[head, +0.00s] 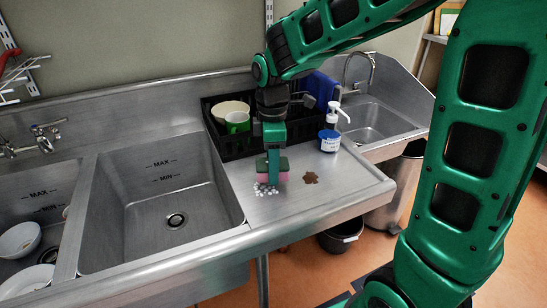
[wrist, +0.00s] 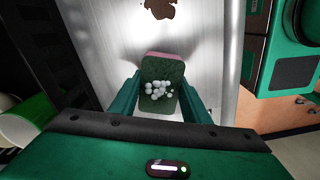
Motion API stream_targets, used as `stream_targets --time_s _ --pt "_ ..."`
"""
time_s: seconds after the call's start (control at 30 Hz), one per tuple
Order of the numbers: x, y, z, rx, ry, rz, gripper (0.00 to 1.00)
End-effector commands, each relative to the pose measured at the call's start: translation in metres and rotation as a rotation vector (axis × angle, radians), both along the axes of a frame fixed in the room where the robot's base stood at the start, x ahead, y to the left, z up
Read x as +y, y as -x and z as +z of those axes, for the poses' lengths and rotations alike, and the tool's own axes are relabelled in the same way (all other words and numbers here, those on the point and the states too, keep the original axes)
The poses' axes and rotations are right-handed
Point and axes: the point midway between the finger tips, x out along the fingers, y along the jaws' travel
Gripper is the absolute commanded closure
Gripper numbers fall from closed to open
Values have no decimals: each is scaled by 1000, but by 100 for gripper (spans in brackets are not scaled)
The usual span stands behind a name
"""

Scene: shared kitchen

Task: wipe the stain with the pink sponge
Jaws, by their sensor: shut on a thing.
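My gripper (head: 272,172) is shut on the pink sponge (head: 281,177), which has a dark green scouring side, low over the steel counter to the left of the stain. In the wrist view the sponge (wrist: 158,74) sits between the two green fingers (wrist: 160,100). Small white foam blobs (wrist: 160,90) show against its green side; in the head view similar blobs (head: 264,189) show at its foot. Whether the sponge touches the counter is unclear. The brown stain (head: 311,178) lies flat on the counter and also shows in the wrist view (wrist: 161,9), apart from the sponge.
A pump soap bottle (head: 330,139) with a blue label stands behind the stain. A black dish rack (head: 237,149) holding a cream bowl and a green cup stands behind my gripper. Sink basins (head: 172,220) lie to the left and another at the back right. The counter's front edge is near.

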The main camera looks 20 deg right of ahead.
Motion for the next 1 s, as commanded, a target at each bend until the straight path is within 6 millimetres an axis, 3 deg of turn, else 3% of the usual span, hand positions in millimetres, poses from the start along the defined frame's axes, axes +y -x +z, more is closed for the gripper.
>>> stream_targets --time_s 0.63,1.0 --pt "5 0 46 -2 0 8 88" --pt "5 1 52 0 0 8 88"
